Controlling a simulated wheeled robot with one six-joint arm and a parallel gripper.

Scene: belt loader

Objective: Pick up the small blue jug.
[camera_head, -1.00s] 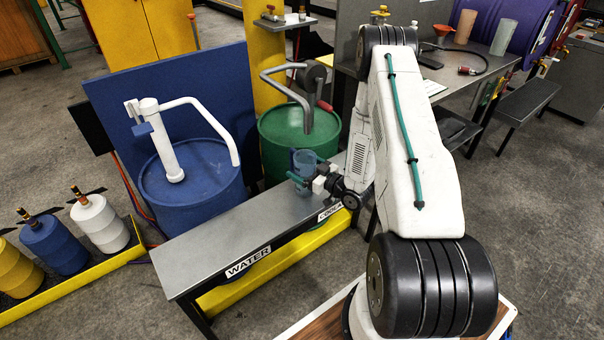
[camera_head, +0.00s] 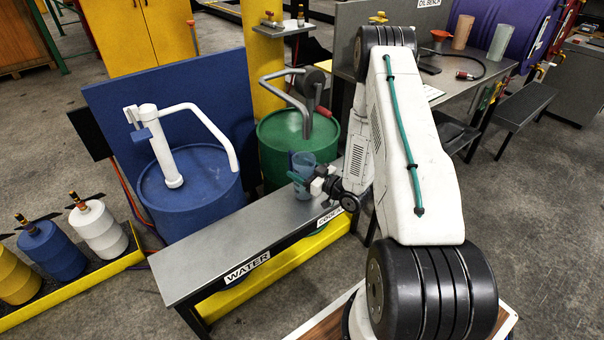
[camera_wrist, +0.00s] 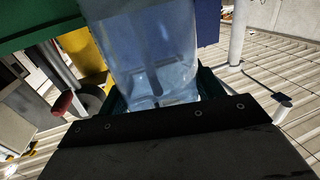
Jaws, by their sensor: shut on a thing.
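The small blue jug (camera_head: 304,172) is translucent and upright at the right part of the grey bench (camera_head: 235,226), in front of the green drum. My gripper (camera_head: 302,181) is shut around the jug's side, reaching in from the right. In the wrist view the jug (camera_wrist: 153,55) fills the upper middle, between the green fingers of my gripper (camera_wrist: 158,92). From the head view I cannot tell whether the jug's base touches the bench.
A blue drum (camera_head: 195,190) with a white pump and a green drum (camera_head: 300,141) with a grey pump stand behind the bench. Small yellow, blue and white drums (camera_head: 98,230) stand in a yellow-edged tray at left.

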